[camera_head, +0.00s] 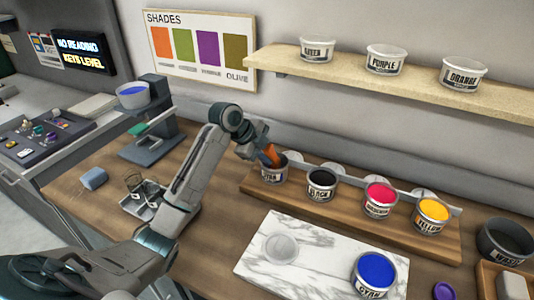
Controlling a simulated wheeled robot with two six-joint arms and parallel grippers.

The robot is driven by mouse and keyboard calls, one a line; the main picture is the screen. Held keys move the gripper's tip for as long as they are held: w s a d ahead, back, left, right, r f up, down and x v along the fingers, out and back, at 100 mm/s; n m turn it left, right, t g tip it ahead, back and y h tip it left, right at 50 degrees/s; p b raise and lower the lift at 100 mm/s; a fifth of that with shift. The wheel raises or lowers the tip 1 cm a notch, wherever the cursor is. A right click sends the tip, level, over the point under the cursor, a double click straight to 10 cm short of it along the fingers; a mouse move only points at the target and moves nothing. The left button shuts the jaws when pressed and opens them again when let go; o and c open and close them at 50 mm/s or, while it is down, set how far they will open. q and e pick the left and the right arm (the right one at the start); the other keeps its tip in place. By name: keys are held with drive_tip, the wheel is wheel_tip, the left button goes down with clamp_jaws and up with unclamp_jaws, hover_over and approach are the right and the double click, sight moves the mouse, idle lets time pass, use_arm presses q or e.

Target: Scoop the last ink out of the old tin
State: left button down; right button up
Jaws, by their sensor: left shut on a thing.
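My left gripper (258,143) is shut on an orange-handled tool (271,154) and holds it tilted at the mouth of a small tin (273,174) at the left end of the wooden rack. Its label is partly legible and seems to read CYAN. The tool's lower end and the tin's inside are hidden, so I cannot tell whether they touch. A larger tin labelled CYAN (375,275), full of blue ink, stands open on the marble slab (310,262). My right gripper is not in view.
Black (322,186), magenta (380,200) and yellow (431,216) tins stand along the rack, with clear lids behind. A round clear lid (281,247) lies on the slab. A dark bin (505,240) stands at right. A scale (150,140) with a blue-filled bowl (133,95) stands at left.

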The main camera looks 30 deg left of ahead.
use_arm(q)
drive_tip(key=shift+f, duration=0.2)
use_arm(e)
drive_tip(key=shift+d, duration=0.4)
use_arm(q)
drive_tip(key=shift+f, duration=0.4)
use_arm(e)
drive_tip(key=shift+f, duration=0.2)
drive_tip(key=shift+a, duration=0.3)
